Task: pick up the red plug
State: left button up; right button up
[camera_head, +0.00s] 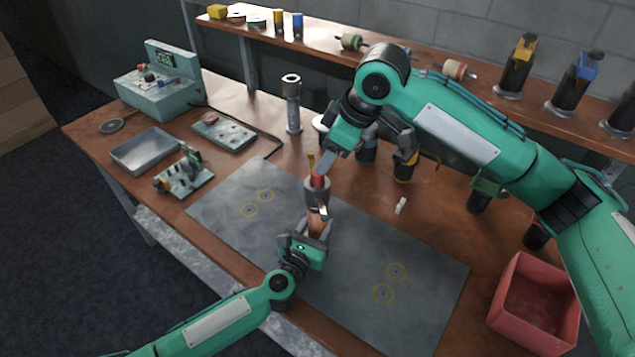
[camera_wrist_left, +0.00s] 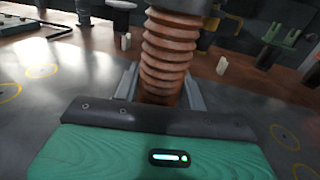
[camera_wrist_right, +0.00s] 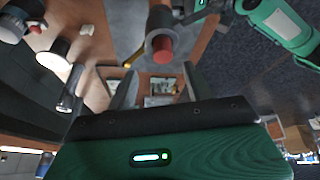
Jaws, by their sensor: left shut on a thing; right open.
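The red plug (camera_head: 317,181) sits in the top of a grey metal collar (camera_head: 317,191). A ribbed copper bellows (camera_wrist_left: 168,52) is below the collar, held upright above the mat. My left gripper (camera_head: 317,222) is shut around the bellows. My right gripper (camera_head: 326,166) is open and empty, just above and beside the plug. In the right wrist view the plug (camera_wrist_right: 162,50) shows ahead of the two spread fingers, with the collar around it. The plug's lower part is hidden in the collar.
A grey mat (camera_head: 235,218) with yellow circles lies under the work. A metal tray (camera_head: 145,150), a small fixture (camera_head: 183,176) and a teal box (camera_head: 160,95) stand at left. A red bin (camera_head: 535,305) is at right. Several dark holders stand behind my right arm.

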notch_tip(320, 180, up, 6)
jog(key=a+n+g+h, duration=0.2)
jog(key=h, duration=0.2)
jog(key=shift+n, duration=0.3)
jog(key=f, duration=1.2)
jog(key=shift+w+a+f, duration=0.1)
jog(key=shift+w+a, duration=0.1)
jog(key=shift+w, duration=0.2)
jog(key=c, duration=1.1)
notch_tip(320, 180, up, 10)
jog(key=shift+r, duration=0.1)
pick_arm(q)
jog(key=o, duration=1.3)
